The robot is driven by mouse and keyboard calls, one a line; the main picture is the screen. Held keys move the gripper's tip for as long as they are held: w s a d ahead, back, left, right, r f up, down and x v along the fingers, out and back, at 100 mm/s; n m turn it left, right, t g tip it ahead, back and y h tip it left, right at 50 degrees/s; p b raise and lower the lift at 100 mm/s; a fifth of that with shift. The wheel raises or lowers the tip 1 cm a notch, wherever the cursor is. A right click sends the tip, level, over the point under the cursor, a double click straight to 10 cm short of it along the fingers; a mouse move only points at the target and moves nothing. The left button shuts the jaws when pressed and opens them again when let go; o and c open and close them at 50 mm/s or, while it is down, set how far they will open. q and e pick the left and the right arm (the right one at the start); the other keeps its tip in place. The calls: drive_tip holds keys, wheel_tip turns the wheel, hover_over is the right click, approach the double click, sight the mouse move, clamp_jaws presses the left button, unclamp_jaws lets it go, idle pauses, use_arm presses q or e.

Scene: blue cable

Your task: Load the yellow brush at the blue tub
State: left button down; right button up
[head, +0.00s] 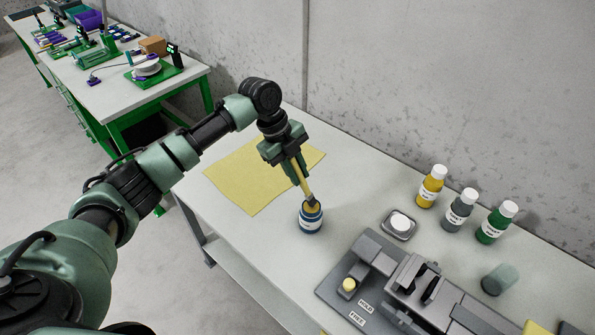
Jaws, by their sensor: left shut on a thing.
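My left gripper (295,172) is shut on the yellow brush (307,191) and holds it tilted, with its head end down. The lower end of the brush is at the mouth of the blue tub (311,222), which stands upright on the white table. I cannot tell how deep the brush end sits in the tub, as the rim hides it. My right gripper does not show.
A yellow sheet (245,185) lies left of the tub. A grey fixture (365,285) with labels stands to the right. Yellow (431,187), grey (459,210) and green (495,224) bottles and a small tray (388,231) stand behind. A green-legged bench (120,95) is further off.

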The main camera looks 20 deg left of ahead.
use_arm(q)
drive_tip(key=shift+f, duration=0.35)
drive_tip(key=shift+s+f, duration=0.1)
drive_tip(key=shift+f, duration=0.05)
idle(1.6)
wheel_tip(320, 180, up, 7)
drive_tip(key=p, duration=0.6)
drive_tip(key=shift+p, duration=0.4)
idle(0.5)
